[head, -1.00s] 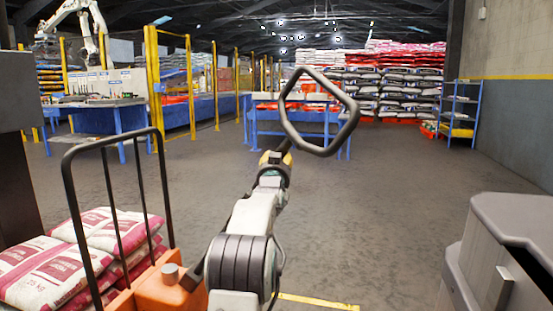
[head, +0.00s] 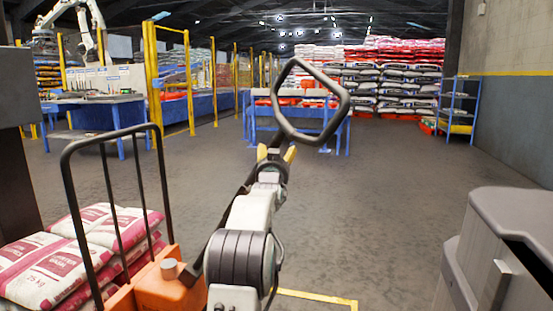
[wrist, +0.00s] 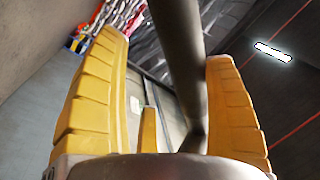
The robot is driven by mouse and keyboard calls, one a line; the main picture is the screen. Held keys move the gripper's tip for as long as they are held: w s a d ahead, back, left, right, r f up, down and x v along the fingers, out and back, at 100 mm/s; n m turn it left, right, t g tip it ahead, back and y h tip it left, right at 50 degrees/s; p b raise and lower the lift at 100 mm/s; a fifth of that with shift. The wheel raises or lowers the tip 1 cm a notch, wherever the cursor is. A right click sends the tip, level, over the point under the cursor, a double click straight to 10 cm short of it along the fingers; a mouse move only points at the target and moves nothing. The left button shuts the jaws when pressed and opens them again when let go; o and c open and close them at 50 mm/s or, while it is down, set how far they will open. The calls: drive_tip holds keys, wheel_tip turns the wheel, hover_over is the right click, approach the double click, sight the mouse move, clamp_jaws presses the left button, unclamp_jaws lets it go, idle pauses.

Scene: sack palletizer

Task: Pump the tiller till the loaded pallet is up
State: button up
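The tiller is a dark shaft with a rounded loop handle (head: 345,103), rising tilted from the orange pump body (head: 160,288) of a pallet truck. My gripper (head: 276,154) is at the shaft just below the loop, its yellow fingers spread. In the wrist view the tiller shaft (wrist: 180,55) runs between the open fingers (wrist: 170,85). It lies nearer the right finger, with a clear gap to the left one; whether it touches the right finger I cannot tell. Red-and-white sacks (head: 75,250) lie stacked behind the truck's black frame (head: 70,195). The pallet under them is hidden.
A grey cabinet-like body (head: 500,250) stands at the lower right. Blue tables (head: 100,118), yellow fence posts (head: 152,75), a blue shelf rack (head: 458,105) and stacked sacks (head: 390,85) are farther back. The floor between is clear.

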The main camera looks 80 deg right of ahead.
drive_tip(key=shift+s+f, duration=0.15)
drive_tip(key=shift+s, duration=0.05)
drive_tip(key=s+a+f, duration=0.1)
drive_tip(key=a, duration=1)
drive_tip(key=shift+s+a, duration=0.3)
drive_tip(key=shift+a, duration=0.1)
idle(0.6)
